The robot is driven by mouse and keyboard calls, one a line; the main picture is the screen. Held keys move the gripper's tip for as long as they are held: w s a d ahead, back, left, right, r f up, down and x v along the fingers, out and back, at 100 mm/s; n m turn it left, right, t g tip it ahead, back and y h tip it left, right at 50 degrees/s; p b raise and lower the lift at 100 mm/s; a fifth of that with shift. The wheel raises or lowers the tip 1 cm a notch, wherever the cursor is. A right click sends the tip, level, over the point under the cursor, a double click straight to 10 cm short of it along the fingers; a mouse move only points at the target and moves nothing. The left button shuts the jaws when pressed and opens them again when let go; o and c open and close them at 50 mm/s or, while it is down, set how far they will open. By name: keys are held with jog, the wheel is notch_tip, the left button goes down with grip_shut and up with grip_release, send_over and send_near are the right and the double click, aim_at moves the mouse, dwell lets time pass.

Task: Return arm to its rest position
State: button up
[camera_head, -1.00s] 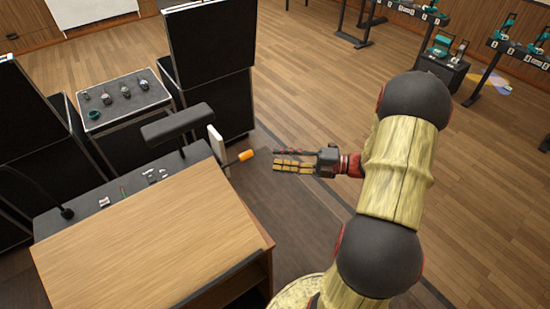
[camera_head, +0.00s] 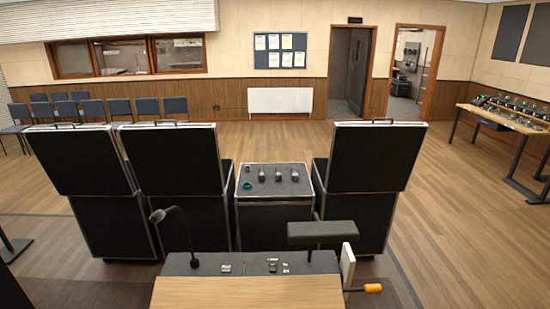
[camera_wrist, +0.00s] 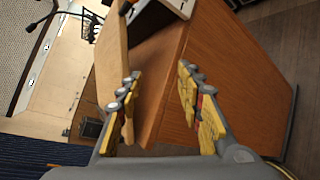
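In the wrist view my gripper (camera_wrist: 158,82) is open, its two yellow-padded fingers spread apart with nothing held between them. Behind the fingers is the wooden desk (camera_wrist: 225,55), seen tilted; I cannot tell how far off it is. In the head view my arm and gripper are out of frame. The desk's wooden top (camera_head: 247,293) is at the bottom centre, with a dark control panel (camera_head: 208,264) along its far edge. An orange-tipped handle (camera_head: 373,288) sticks out at the desk's right side, beside a white plate (camera_head: 347,265).
A gooseneck microphone (camera_head: 175,228) and a dark padded rest (camera_head: 322,232) stand above the panel. Tall black cases (camera_head: 373,160) flank a small equipment cart (camera_head: 275,181) beyond. Open floor (camera_head: 460,230) lies to the right, with a bench (camera_head: 508,117) farther off.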

jog(key=s+a+r+n+g+h+b, duration=0.1)
jog(key=s+a+n+g+h, duration=0.3)
jog(key=n, duration=0.8)
jog(key=s+a+r+n+g+h+b, duration=0.1)
jog(key=s+a+n+g+h+b, duration=0.2)
jog(key=s+n, duration=0.6)
jog(key=w+a+r+n+t+h+b, duration=0.1)
jog(key=a+r+n+t+h, duration=0.3)
jog(key=a+r+n, duration=0.5)
jog(key=shift+w+a+r+n+h+b, duration=0.35)
jog(key=shift+r+n+b, duration=0.8)
jog(key=shift+n, duration=1.85)
jog(key=shift+s+d+r+p, duration=0.15)
jog(key=shift+r+p, duration=0.1)
jog(key=shift+p, duration=0.1)
